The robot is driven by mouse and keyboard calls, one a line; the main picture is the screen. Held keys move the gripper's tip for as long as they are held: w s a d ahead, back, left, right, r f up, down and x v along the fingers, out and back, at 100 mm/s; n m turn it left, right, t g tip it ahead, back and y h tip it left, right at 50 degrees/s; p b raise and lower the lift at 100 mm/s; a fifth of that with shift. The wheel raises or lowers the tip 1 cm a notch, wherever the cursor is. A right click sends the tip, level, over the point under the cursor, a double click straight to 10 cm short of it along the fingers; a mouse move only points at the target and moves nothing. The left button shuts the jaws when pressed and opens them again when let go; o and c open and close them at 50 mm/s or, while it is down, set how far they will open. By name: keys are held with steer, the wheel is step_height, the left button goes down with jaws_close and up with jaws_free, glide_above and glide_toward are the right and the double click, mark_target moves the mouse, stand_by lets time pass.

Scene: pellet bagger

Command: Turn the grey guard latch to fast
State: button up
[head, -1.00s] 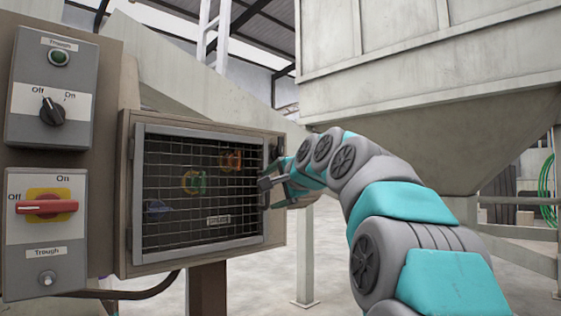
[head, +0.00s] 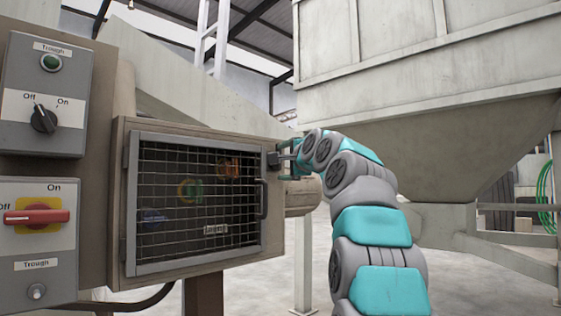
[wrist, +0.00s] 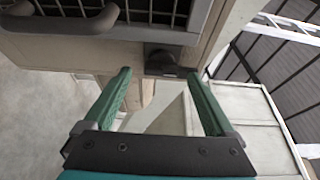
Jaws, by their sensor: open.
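The dark grey guard latch (head: 273,160) sits on the right frame of the guard box, level with the upper part of the mesh door. It also shows in the wrist view (wrist: 163,62) as a small dark knob. The mesh guard door (head: 134,205) looks closed against its frame. My gripper (head: 289,162) is just right of the latch. In the wrist view my gripper (wrist: 158,73) is open, with its green fingertips apart on either side of the latch and nothing held. I cannot tell whether the fingers touch it, nor read the latch's setting.
The door's black bar handle (head: 263,199) is just below and left of the latch. Switch boxes with a black knob (head: 43,119) and a red rotary handle (head: 36,217) stand left. A large hopper (head: 420,150) stands behind my arm. Open floor lies below.

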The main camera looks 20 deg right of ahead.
steer(key=shift+w+r+p, duration=0.1)
steer(key=shift+w+p, duration=0.25)
steer(key=shift+w, duration=0.9)
steer(key=shift+c, duration=0.2)
steer(key=c, duration=1.3)
